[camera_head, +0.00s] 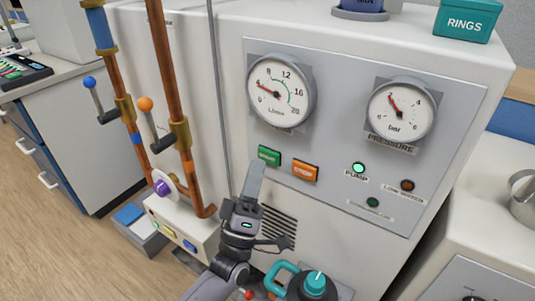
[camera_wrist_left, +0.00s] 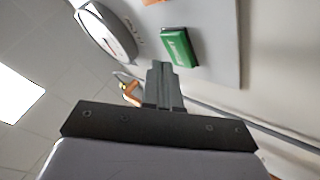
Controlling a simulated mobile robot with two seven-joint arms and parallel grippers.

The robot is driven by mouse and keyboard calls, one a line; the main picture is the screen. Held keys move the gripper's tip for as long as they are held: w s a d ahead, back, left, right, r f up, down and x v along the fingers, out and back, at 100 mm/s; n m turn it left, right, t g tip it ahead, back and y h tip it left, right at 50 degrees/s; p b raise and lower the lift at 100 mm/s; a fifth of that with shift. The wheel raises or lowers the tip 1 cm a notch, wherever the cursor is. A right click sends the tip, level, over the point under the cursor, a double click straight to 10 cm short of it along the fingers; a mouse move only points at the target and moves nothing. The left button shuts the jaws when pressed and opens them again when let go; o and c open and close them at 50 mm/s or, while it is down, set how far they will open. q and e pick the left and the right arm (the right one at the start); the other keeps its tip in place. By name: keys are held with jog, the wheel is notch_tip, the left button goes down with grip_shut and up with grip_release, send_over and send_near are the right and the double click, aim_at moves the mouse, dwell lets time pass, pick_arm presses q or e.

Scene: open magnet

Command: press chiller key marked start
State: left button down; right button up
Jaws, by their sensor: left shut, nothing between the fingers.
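The green start key (camera_head: 269,155) is on the grey front panel of the chiller, left of the orange stop key (camera_head: 305,171). My left gripper (camera_head: 256,166) is shut and empty, its fingertips just below the green key in the head view. In the left wrist view, the green key (camera_wrist_left: 179,46) lies just beyond the shut fingertips (camera_wrist_left: 160,66), a little to their right. I cannot tell whether the tips touch it. The green pump lamp (camera_head: 359,168) glows. My right gripper is not in view.
Two gauges, flow (camera_head: 281,91) and pressure (camera_head: 401,113), sit above the keys. Copper pipes with a blue lever (camera_head: 90,82) and an orange lever (camera_head: 146,104) stand at left. A teal-handled item (camera_head: 313,284) is below. A teal rings box (camera_head: 468,20) is on top.

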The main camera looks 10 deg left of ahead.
pick_arm(q)
jog(key=shift+s, duration=0.1)
jog(key=s, duration=0.1)
jog(key=s+a+p, duration=0.1)
jog(key=s, duration=0.1)
jog(key=s+p, duration=0.1)
jog(key=shift+s+a, duration=0.25)
jog(key=shift+a, duration=0.1)
dwell(0.9)
